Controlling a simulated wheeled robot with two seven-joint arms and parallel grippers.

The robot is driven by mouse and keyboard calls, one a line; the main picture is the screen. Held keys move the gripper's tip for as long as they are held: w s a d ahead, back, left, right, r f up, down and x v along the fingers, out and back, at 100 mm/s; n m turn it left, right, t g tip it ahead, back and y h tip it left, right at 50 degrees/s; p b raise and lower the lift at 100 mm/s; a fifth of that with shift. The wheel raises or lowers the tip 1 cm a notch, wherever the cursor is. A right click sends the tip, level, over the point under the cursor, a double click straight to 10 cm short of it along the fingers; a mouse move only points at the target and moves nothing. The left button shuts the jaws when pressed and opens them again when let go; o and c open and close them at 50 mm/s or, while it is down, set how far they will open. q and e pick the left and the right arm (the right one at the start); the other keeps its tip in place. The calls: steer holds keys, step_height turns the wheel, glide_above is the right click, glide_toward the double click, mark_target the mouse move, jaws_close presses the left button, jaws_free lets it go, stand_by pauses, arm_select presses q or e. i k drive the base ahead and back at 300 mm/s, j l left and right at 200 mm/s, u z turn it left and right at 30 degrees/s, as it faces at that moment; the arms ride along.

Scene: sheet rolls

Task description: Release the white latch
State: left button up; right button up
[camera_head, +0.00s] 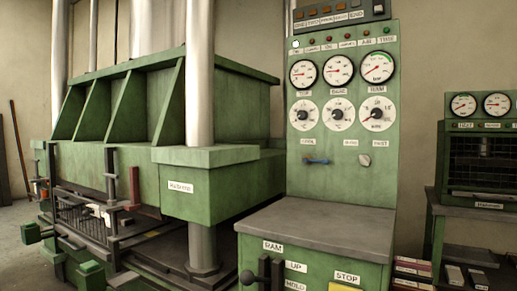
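A small whitish latch-like piece (364,159) sits on the lower right of the upright green control panel (345,190), beneath a small label. It is too small to tell its exact shape or whether it is latched. Neither of my grippers is in view, and nothing covers the whitish piece.
A green press (165,110) with steel columns fills the left. A grey-topped console (320,228) with black levers (262,270) juts out below the panel. A second gauge unit (482,150) stands on a bench at right. Small boxes (412,270) lie low between them.

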mark_target(86, 212)
steer(key=i+j+z, duration=0.1)
steer(key=j, duration=0.3)
steer(key=i+j, duration=0.25)
steer(key=j, duration=0.15)
steer(key=i+j+z, duration=0.15)
steer(key=j, duration=0.25)
steer(key=i+j, duration=0.15)
steer(key=j, duration=0.3)
steer(key=i+j+z, duration=0.15)
steer(key=j, duration=0.25)
steer(key=i+j, duration=0.1)
steer(key=j, duration=0.35)
steer(key=i+z, duration=0.05)
